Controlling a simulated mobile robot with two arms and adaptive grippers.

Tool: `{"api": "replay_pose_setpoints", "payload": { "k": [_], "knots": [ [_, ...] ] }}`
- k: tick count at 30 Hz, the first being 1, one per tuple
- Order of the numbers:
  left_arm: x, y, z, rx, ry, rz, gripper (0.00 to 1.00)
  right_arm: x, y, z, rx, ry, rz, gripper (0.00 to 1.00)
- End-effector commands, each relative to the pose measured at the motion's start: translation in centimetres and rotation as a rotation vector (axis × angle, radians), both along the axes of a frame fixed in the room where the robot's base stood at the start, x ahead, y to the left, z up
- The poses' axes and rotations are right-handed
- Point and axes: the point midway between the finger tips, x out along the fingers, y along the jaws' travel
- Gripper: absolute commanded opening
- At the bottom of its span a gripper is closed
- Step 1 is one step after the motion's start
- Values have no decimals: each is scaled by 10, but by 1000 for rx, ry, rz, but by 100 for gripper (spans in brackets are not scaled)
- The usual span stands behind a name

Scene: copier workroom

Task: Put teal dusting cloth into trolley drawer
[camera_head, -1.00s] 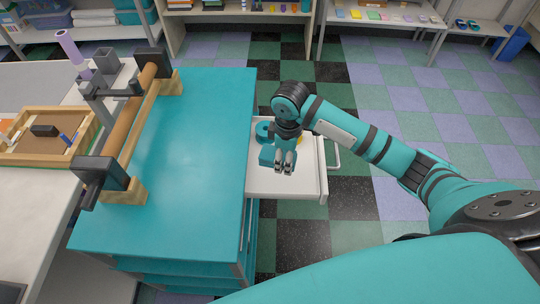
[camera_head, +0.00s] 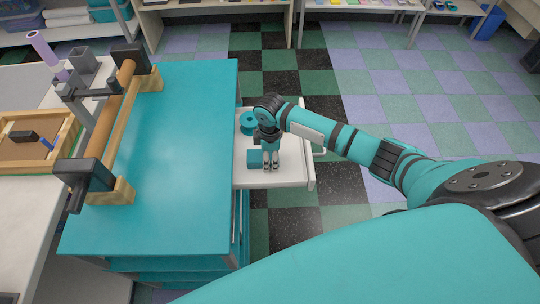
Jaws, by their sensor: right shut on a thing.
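The teal dusting cloth (camera_head: 254,159) shows as a small folded teal block at the left of my right gripper's fingers. My right gripper (camera_head: 270,164) points down over the open white trolley drawer (camera_head: 292,177) and is shut on the cloth. The cloth is over or in the drawer's near half; I cannot tell whether it touches the drawer floor. The drawer is pulled out from the right side of the teal-topped trolley (camera_head: 180,150). My left gripper is not in view.
A round teal item (camera_head: 249,122) lies in the drawer behind the cloth. A roller device (camera_head: 120,110) stands on the trolley's left part. A wooden tray (camera_head: 30,165) is on the counter at left. Checkered floor right of the drawer is clear.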

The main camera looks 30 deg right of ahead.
Motion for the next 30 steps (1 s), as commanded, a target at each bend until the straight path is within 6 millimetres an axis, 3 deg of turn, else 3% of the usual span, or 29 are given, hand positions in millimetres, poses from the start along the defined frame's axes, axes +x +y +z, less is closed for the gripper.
{"api": "replay_pose_setpoints", "payload": {
  "k": [10,11,16,25,30],
  "knots": [
    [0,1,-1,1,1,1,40,0,0,-4,-1,0,0,20],
    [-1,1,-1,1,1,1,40,0,0,-3,-1,0,0,54],
    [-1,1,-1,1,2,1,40,0,0,-3,-1,0,0,74],
    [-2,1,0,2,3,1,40,0,0,0,0,-1,0,74],
    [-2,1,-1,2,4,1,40,2,0,21,0,-5,0,74]
  ]
}}
